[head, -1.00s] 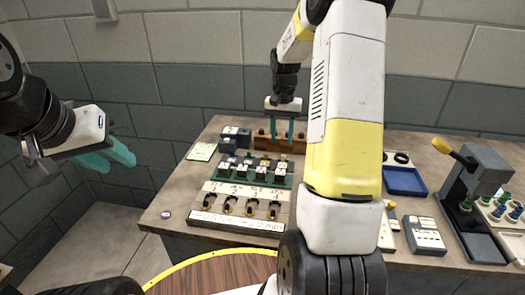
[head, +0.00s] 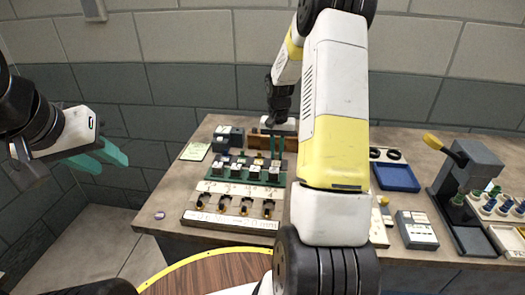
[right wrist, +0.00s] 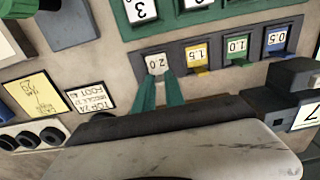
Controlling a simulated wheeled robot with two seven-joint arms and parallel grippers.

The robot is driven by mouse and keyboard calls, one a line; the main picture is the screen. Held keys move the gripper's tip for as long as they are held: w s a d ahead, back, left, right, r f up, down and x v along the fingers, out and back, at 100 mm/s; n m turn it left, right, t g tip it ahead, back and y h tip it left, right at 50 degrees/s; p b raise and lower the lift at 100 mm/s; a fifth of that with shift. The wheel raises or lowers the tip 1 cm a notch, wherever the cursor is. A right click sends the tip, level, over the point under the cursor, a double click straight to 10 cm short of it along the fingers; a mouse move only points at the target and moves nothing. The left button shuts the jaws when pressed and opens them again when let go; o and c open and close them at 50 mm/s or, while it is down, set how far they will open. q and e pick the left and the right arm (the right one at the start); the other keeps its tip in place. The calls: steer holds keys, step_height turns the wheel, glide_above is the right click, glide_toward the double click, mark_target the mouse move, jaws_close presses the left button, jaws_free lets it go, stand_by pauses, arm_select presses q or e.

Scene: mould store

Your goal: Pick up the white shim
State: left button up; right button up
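The white shim (right wrist: 156,63), marked 2.0, stands in a dark slotted holder (right wrist: 218,68) at the end of a row with yellow, green and blue shims. My right gripper (right wrist: 159,84) points at it in the right wrist view, its two teal fingers apart with a small gap, tips at the shim's near edge. I cannot tell whether they touch it. In the head view my right gripper (head: 277,149) is low over the back of the bench, and its fingers partly hide the shim. My left gripper (head: 108,156) is open and empty, left of the bench.
A green rack of numbered blocks (head: 240,177) stands in front of the shim holder. A wooden block (head: 256,142) is behind it. A blue tray (head: 397,178) and a grey press (head: 470,165) stand to the right. Bare bench lies at the front left.

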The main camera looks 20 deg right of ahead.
mark_target(276, 162)
jaws_close()
steer(key=shift+r, duration=0.45)
steer(key=r, duration=0.3)
steer(key=shift+s+a, duration=0.25)
steer(key=shift+s, duration=0.05)
steer(key=s+a, duration=0.2)
steer(key=s, duration=0.2)
steer(key=s+a, duration=0.3)
steer(key=s, duration=0.1)
steer(key=s+a+r, duration=0.1)
steer(key=s+a, duration=0.2)
steer(key=s, duration=0.2)
steer(key=shift+w+r, duration=0.1)
